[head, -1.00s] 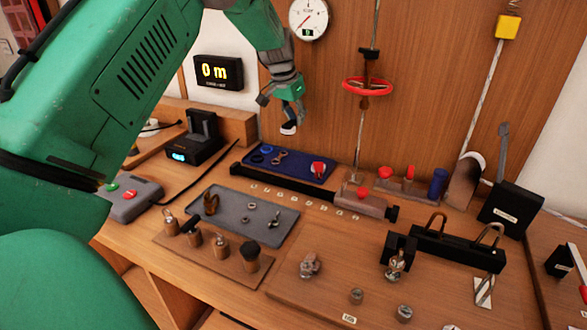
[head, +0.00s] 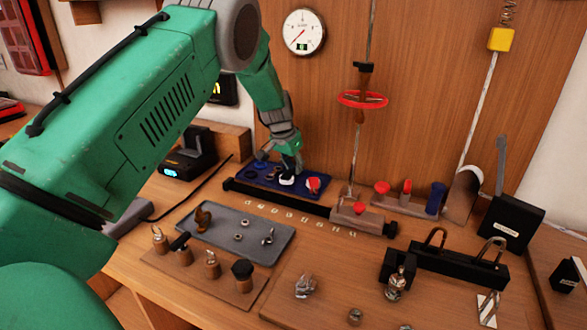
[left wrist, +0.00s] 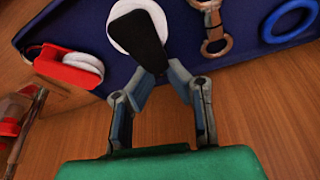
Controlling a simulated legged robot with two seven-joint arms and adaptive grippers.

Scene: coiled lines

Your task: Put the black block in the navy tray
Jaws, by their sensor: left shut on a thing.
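The black block (left wrist: 150,45) has a black body and a round white wheel. In the head view, the white part of the black block (head: 287,180) shows below my left gripper (head: 290,163). In the left wrist view, the fingertips of my left gripper (left wrist: 155,78) are shut on the narrow end of the black body. The navy tray (head: 266,182) lies at the back of the bench, and it also fills the top of the left wrist view (left wrist: 85,22). The block is over the tray's middle; I cannot tell whether it touches the floor. My right gripper is out of view.
A red block (head: 313,185) with a white wheel is at the tray's right end. A shackle-like metal piece (left wrist: 213,28) and a blue ring (left wrist: 290,20) lie in the tray. A black bar (head: 280,197) runs along its front. A grey tray (head: 225,245) stands nearer.

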